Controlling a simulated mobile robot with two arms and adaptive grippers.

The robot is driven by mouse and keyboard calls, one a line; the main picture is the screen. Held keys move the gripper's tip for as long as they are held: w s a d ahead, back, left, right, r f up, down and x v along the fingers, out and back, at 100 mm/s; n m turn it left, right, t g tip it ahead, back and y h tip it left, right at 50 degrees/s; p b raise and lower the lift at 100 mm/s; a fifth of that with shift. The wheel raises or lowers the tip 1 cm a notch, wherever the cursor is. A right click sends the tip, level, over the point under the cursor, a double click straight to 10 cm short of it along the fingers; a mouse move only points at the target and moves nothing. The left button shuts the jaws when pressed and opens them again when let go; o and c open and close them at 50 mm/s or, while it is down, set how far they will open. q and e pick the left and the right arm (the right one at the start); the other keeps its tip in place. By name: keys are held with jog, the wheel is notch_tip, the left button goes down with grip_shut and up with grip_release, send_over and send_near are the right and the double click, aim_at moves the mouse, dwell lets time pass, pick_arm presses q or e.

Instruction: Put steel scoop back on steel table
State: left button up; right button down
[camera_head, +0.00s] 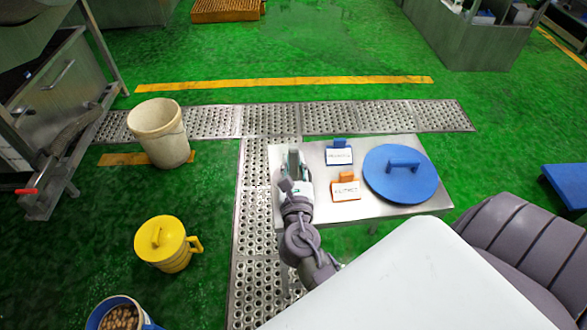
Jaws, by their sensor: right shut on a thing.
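The steel table (358,208) stands right of the picture's middle, with a bare grey metal top. My right gripper (293,163) is over the left end of the table top. It is shut on a grey metal piece, which looks like the steel scoop; the fingers hide most of it, and its outline is hard to make out. I cannot tell whether the scoop touches the table top. My left gripper is not in view.
On the table are a blue lid (400,178) with a handle, a blue label holder (339,153) and an orange label holder (345,188). A cream bucket (158,132), a yellow lidded container (163,243) and a blue-rimmed bucket (119,314) stand on the floor at left.

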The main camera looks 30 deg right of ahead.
jog(key=shift+f, duration=0.1)
jog(key=c, duration=1)
grip_release()
